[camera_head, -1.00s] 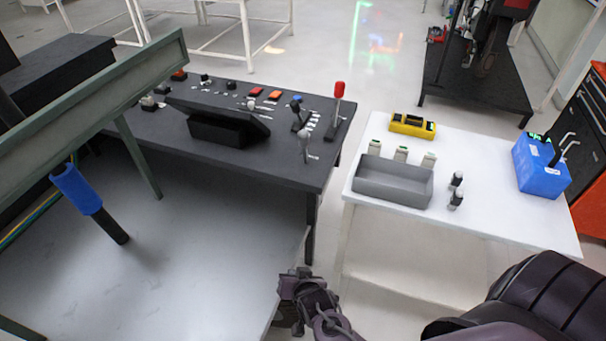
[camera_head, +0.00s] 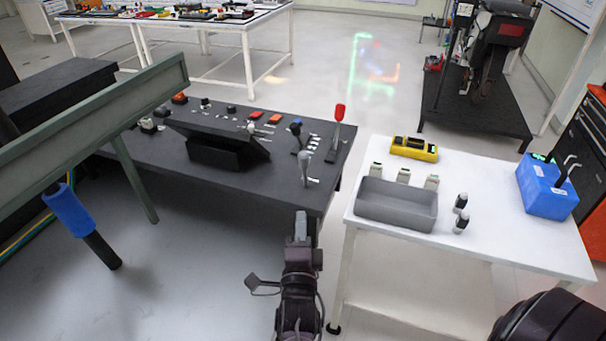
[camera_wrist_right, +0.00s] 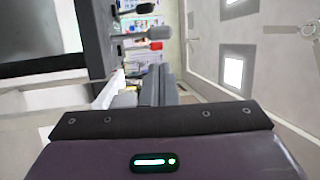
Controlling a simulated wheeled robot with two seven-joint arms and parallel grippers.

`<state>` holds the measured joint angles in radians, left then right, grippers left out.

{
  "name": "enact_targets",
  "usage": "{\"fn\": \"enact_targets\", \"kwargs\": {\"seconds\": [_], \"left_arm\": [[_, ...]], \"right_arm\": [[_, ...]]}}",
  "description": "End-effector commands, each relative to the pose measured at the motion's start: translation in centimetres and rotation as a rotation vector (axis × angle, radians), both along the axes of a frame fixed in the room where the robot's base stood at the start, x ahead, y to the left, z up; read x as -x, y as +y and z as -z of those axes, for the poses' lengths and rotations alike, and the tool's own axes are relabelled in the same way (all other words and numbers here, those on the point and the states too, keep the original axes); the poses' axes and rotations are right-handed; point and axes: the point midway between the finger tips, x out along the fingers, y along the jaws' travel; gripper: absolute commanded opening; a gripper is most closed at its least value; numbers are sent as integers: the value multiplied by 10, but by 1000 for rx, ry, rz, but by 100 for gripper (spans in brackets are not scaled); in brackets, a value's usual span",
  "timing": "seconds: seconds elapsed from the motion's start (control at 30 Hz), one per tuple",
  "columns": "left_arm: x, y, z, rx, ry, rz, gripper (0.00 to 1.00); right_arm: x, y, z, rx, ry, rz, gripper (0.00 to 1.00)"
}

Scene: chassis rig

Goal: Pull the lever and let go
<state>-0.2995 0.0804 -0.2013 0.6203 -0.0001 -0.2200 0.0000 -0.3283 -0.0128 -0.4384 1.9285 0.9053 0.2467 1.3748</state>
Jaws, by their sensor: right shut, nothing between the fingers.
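Several levers stand on the dark console (camera_head: 250,185). A lever with a red handle (camera_head: 339,112) is at its right end. My right gripper (camera_head: 300,222) is shut and empty. It points at the console's front edge, in front of the grey-knobbed lever and apart from it. In the right wrist view, the red handle (camera_wrist_right: 155,45) and a grey knob (camera_wrist_right: 140,28) show sideways. My left gripper is not in view.
A white table (camera_head: 480,245) on the right holds a grey tray (camera_head: 395,210), a yellow device (camera_head: 414,149) and a blue box (camera_head: 545,190). A green beam (camera_head: 100,115) with a blue sleeve (camera_head: 68,210) below it crosses the left. Floor shows between the console and white table.

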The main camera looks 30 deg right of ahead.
Motion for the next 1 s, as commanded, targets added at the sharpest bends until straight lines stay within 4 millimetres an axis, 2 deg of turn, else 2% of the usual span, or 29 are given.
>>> {"fn": "enact_targets", "kwargs": {"seconds": [0.17, 0.6, 0.8, 1.0], "left_arm": [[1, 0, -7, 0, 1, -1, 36], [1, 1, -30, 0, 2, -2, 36], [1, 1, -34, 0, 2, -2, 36], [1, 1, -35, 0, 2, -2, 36]], "right_arm": [[-20, -12, -7, 4, -2, 1, 0], [-97, -56, -22, 5, 1, 0, 0], [-113, -66, -23, 3, 1, -2, 0], [-117, -68, -23, 1, 2, -2, 0]]}}
